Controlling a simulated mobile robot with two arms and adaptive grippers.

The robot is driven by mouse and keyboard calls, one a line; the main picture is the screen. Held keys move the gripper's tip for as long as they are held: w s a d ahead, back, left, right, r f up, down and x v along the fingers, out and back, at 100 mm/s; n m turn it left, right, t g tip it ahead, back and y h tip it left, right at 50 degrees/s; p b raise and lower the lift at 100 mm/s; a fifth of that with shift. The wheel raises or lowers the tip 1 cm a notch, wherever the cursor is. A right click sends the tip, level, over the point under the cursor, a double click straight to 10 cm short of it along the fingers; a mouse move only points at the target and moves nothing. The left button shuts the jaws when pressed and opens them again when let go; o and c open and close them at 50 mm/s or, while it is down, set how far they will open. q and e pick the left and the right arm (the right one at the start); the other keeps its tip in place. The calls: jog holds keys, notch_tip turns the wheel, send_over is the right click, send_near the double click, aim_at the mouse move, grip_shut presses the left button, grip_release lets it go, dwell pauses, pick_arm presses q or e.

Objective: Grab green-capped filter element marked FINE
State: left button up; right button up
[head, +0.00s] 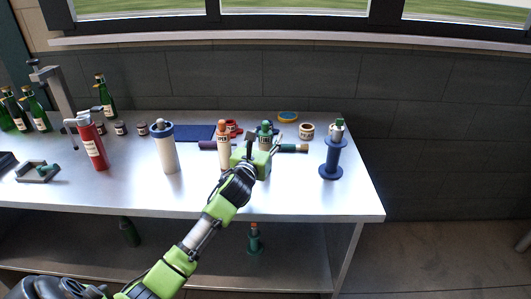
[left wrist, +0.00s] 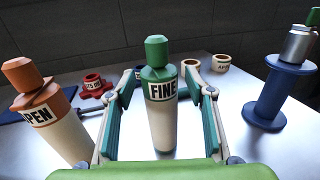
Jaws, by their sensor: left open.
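The green-capped filter element (left wrist: 162,105) stands upright on the metal table. Its label reads FINE in the left wrist view, and its body is pale cream. In the head view its green cap (head: 265,131) shows behind my left gripper (head: 258,150), which hides most of the body. In the left wrist view the open fingers of my left gripper (left wrist: 160,120) are on either side of the element, with gaps visible between them and its body. My right gripper is not in view.
An orange-capped element (head: 223,145) labelled PEN, partly cut off, stands close on the left. A blue spool-shaped stand (head: 331,160) is on the right. The table's front right (head: 345,205) is clear.

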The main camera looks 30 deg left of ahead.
pick_arm(q)
jog(key=c, duration=1.3)
